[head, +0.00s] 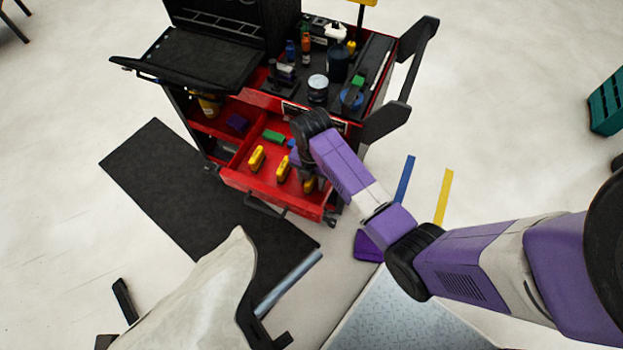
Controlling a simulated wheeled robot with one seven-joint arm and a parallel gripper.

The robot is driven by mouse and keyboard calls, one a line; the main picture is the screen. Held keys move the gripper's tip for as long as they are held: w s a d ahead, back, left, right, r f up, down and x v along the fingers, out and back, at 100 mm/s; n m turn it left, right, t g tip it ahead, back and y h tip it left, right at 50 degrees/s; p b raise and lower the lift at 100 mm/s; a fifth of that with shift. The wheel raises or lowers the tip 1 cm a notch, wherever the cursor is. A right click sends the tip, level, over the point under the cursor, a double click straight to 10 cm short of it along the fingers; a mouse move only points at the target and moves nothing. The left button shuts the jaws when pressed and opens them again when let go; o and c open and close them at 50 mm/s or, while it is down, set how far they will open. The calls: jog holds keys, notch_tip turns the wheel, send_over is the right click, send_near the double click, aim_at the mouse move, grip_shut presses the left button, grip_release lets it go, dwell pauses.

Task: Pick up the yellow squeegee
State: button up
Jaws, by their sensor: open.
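Several small yellow pieces lie in the open red drawer (237,180) of the cart. One yellow piece (257,157) is at the left, one (283,166) is in the middle, and one (310,185) is partly hidden near the right front. I cannot tell which of them is the yellow squeegee. My gripper (302,173) points down over the right part of the drawer, close to the middle and right yellow pieces. It is open. The arm and gripper hide part of the drawer's right side, and contact cannot be judged.
The cart top (268,101) holds bottles and jars above the drawer. A black handle (405,80) juts out at the right. Blue (404,180) and yellow (443,197) strips lie on open floor.

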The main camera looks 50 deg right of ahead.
grip_shut()
jog(key=shift+r, duration=0.1)
dwell(0.3)
notch_tip(320, 180, up, 20)
jog(key=p, duration=0.6)
jog(key=shift+p, duration=0.35)
